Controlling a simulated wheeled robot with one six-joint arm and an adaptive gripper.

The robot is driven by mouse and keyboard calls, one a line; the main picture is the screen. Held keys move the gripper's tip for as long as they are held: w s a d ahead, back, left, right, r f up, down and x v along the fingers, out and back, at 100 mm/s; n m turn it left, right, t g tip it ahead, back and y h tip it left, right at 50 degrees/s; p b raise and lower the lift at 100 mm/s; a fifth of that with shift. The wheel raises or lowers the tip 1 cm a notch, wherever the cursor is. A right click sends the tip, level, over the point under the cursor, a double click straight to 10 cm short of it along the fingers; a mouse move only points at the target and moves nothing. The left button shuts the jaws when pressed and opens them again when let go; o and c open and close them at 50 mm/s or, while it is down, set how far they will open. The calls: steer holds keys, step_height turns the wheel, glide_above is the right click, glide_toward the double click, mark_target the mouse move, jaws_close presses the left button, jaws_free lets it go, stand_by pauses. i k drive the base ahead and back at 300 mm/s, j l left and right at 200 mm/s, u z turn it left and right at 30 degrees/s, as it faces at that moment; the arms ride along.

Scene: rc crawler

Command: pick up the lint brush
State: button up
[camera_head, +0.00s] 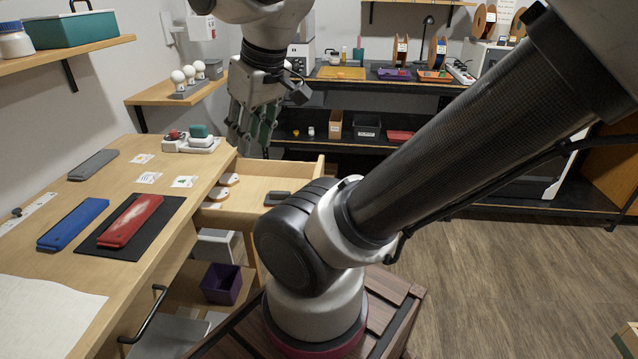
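I cannot tell for sure which thing is the lint brush. A long red block (131,221) with a whitish worn streak lies on a black mat on the left workbench. A similar blue block (73,224) lies left of it, and a grey one (94,165) lies farther back. A small dark item (277,199) lies in the open drawer (258,180), partly hidden by my arm. My gripper (251,148) points down above the drawer's far end, apart from all these items. Its fingers look spread with nothing visible between them.
Pale rounded pieces (222,187) lie at the drawer's left. A white tray with a green-topped block (199,137) stands at the bench's back corner. A purple bin (221,283) sits below the drawer. A black shelf unit (345,135) stands behind.

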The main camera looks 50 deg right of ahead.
mark_target(273, 198)
steer(key=k+l+z, duration=0.2)
steer(key=z, duration=0.3)
steer(key=k+l+z, duration=0.3)
steer(key=z, duration=0.15)
